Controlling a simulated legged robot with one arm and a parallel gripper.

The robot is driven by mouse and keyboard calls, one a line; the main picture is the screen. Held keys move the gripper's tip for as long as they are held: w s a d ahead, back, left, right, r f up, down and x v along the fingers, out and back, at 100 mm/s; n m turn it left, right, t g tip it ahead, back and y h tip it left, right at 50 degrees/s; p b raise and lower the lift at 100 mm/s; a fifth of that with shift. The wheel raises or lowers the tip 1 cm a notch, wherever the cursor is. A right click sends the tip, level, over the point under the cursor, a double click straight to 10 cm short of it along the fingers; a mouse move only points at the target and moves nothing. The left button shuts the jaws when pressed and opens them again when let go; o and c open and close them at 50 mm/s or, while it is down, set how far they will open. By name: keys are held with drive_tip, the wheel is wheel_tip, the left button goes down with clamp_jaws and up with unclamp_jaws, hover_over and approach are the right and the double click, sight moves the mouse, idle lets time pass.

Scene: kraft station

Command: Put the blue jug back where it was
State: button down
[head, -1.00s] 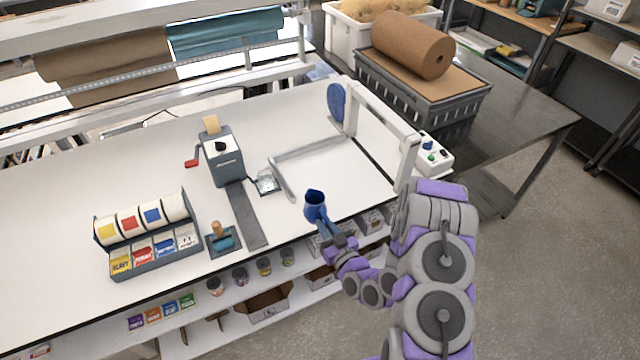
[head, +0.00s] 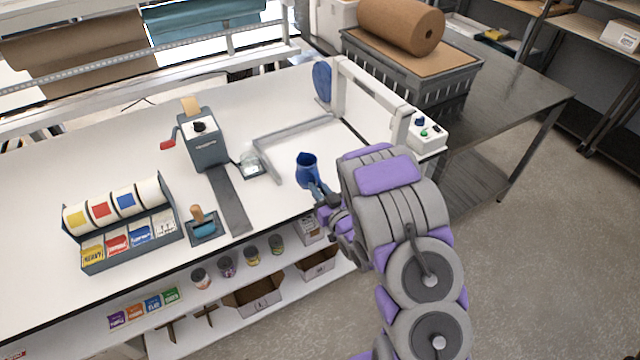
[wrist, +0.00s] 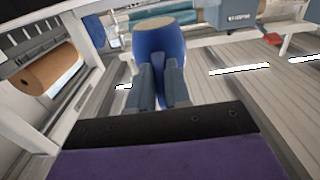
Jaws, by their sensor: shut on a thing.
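The blue jug (head: 306,172) is over the right part of the white table (head: 285,205), near its front edge. My gripper (head: 318,190) is shut on the jug's near side. The wrist view shows the jug (wrist: 158,42) upright between and beyond the two fingers of my gripper (wrist: 162,84). I cannot tell whether the jug's base touches the table.
A grey L-shaped frame (head: 262,150) lies behind the jug. A small clear dish (head: 252,168) and a grey dispenser with a red handle (head: 203,145) stand to the left. A white upright frame (head: 400,118) and control box (head: 425,135) stand to the right.

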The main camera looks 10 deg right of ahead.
drive_tip(key=shift+w+d+b, duration=0.15)
drive_tip(key=shift+w+b, duration=0.3)
drive_tip(key=shift+b, duration=0.8)
drive_tip(key=w, duration=0.2)
drive_tip(key=w+d+b, duration=0.1)
drive_tip(key=w, duration=0.1)
drive_tip(key=w+b, duration=0.1)
drive_tip(key=w, duration=0.1)
drive_tip(key=shift+w+d+f, duration=0.2)
drive_tip(key=shift+w+d, duration=0.05)
drive_tip(key=shift+w, duration=0.1)
drive_tip(key=shift+w+d, duration=0.3)
drive_tip(key=shift+w, duration=0.2)
drive_tip(key=f, duration=0.1)
drive_tip(key=f+b, duration=0.1)
drive_tip(key=f, duration=0.1)
drive_tip(key=shift+a+f, duration=0.35)
drive_tip(key=shift+f, duration=0.05)
drive_tip(key=shift+r, duration=0.1)
drive_tip(key=c, duration=1.1)
unclamp_jaws()
drive_tip(key=shift+d, duration=0.2)
